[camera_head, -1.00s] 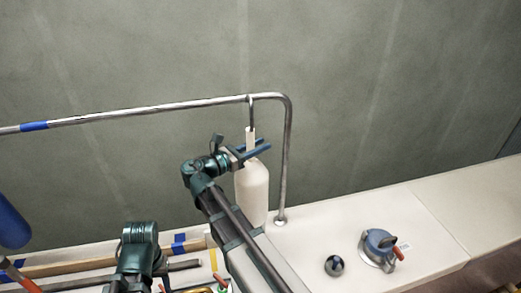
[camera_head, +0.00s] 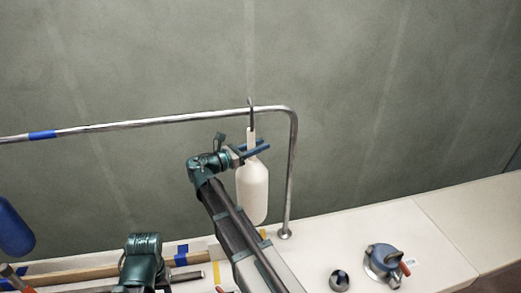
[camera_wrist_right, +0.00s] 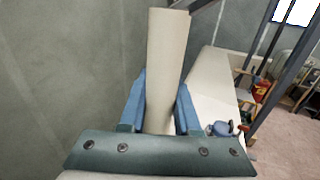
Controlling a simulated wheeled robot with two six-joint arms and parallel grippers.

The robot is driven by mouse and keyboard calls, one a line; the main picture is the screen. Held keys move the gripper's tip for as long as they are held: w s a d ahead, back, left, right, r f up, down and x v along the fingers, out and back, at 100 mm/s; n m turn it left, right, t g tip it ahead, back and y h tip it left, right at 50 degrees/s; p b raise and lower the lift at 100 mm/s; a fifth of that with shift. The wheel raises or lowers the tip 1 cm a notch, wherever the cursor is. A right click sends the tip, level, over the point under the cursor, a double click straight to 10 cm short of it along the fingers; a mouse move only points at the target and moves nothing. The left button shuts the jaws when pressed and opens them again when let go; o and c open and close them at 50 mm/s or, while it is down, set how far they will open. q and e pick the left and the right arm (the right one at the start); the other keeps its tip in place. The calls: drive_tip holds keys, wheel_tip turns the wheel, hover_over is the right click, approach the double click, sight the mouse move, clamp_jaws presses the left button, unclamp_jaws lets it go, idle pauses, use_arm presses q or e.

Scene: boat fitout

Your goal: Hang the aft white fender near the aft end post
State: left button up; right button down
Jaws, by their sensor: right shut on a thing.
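The white fender (camera_head: 253,193) hangs upright just left of the aft end post (camera_head: 291,180), apart from it in the head view. My right gripper (camera_head: 256,149) is shut on its pale upper strip, which stands between the blue fingers in the right wrist view (camera_wrist_right: 163,75). A dark hook (camera_head: 251,116) tops the strip and crosses the steel rail (camera_head: 180,118), its tip a little above the tube. I cannot tell whether the hook rests on the rail.
A blue fender (camera_head: 13,230) shows at the far left. Blue tape (camera_head: 42,135) marks the rail. A winch-like blue fitting (camera_head: 384,262) and a dark ball (camera_head: 339,280) sit on the white deck (camera_head: 420,235).

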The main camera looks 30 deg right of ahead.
drive_tip(key=shift+w+d+f+b, duration=0.2)
drive_tip(key=shift+w+f+b, duration=0.35)
drive_tip(key=shift+w, duration=0.2)
drive_tip(key=shift+w+d+f+b, duration=0.2)
drive_tip(key=shift+w+f+b, duration=0.35)
drive_tip(key=shift+w, duration=0.15)
drive_tip(key=shift+w+d+f+b, duration=0.2)
drive_tip(key=shift+w+f+b, duration=0.35)
drive_tip(key=shift+w, duration=0.2)
drive_tip(key=shift+r, duration=0.1)
drive_tip(key=c, duration=0.5)
unclamp_jaws()
drive_tip(key=shift+c, duration=0.2)
drive_tip(key=s+a, duration=0.2)
drive_tip(key=a, duration=1.1)
drive_tip(key=shift+a, duration=0.4)
